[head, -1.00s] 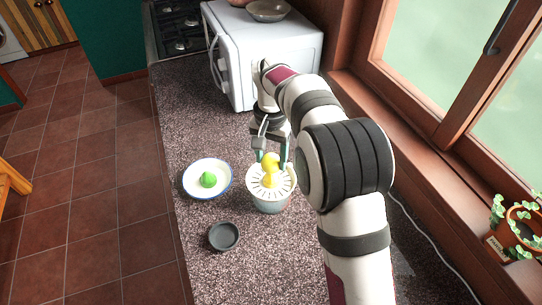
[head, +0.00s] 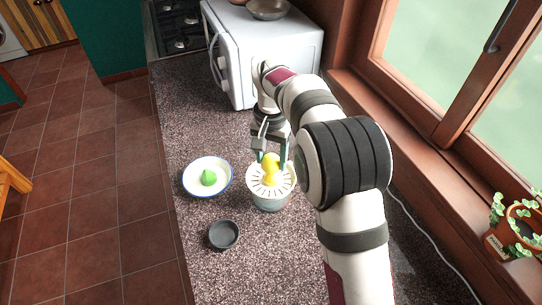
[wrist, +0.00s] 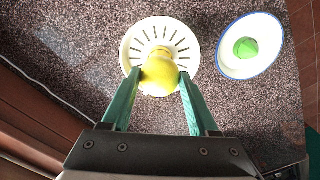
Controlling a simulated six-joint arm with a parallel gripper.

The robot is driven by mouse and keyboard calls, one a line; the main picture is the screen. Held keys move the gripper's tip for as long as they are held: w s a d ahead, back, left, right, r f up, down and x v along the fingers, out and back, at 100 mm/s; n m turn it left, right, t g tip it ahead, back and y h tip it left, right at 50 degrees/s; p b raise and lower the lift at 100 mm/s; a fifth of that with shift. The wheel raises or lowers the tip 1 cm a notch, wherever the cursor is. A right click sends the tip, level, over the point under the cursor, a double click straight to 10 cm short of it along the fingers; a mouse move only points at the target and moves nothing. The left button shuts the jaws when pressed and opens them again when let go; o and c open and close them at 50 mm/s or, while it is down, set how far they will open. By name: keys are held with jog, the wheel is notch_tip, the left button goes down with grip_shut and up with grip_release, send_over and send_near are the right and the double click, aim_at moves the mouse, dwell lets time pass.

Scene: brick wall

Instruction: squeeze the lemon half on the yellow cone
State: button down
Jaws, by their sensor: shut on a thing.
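The lemon half (head: 270,160) is held by my gripper (head: 270,158), which is shut on it. In the wrist view the lemon half (wrist: 159,76) sits between the two green fingertips (wrist: 159,80). The yellow cone (head: 269,180) rises from the white slotted top of the juicer (head: 284,190). The lemon half is over the far side of the cone in the head view and overlaps it there. I cannot tell whether the two touch. In the wrist view the lemon half hides most of the cone.
A white plate with a blue rim (head: 192,187) holds a green lime piece (head: 209,178) to the left of the juicer. A small dark bowl (head: 223,235) stands in front. A white microwave (head: 275,55) stands behind. The window wall bounds the right side.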

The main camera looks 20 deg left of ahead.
jog(key=shift+f, duration=0.8)
dwell(1.9)
jog(key=m, duration=0.3)
jog(key=n, duration=0.3)
jog(key=shift+f, duration=0.25)
jog(key=n, duration=0.3)
jog(key=shift+s+r, duration=0.1)
jog(key=m, duration=0.3)
jog(key=m, duration=0.3)
jog(key=shift+m, duration=0.3)
